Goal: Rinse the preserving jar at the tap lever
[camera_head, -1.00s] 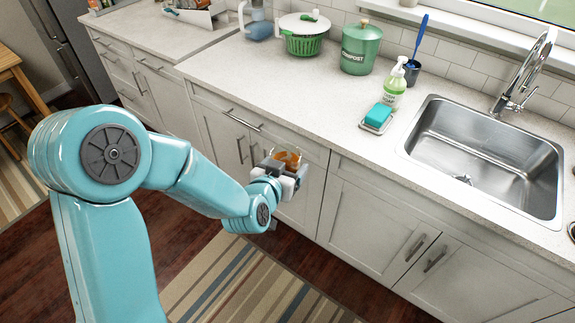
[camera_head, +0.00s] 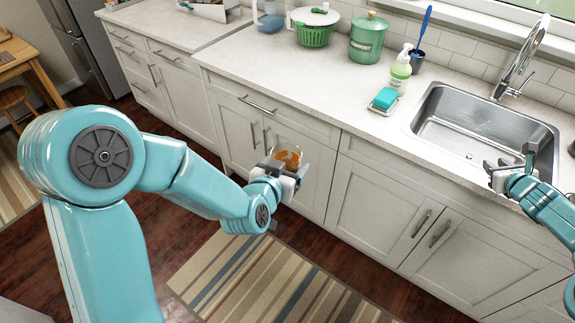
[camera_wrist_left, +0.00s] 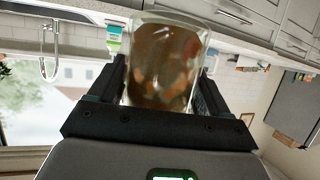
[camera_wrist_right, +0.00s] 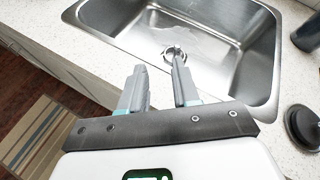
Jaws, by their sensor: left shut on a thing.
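The preserving jar (camera_head: 288,157) is clear glass with orange-brown smears or contents. My left gripper (camera_head: 285,170) is shut on it and holds it in the air in front of the cabinet doors, below counter height. The jar (camera_wrist_left: 165,65) fills the middle of the left wrist view between the fingers. The chrome tap (camera_head: 526,58) stands behind the sink (camera_head: 425,110), with its tap lever (camera_head: 517,91) at the right of its base. My right gripper (camera_head: 511,162) is open and empty at the sink's front edge; its fingers (camera_wrist_right: 158,88) stand apart in the right wrist view.
A soap bottle (camera_head: 401,70) and a teal sponge (camera_head: 385,98) on a dish stand left of the sink. A green compost bin (camera_head: 368,40), a salad spinner (camera_head: 314,28) and a blue brush (camera_head: 424,27) in a cup stand behind. A striped rug (camera_head: 250,285) lies below.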

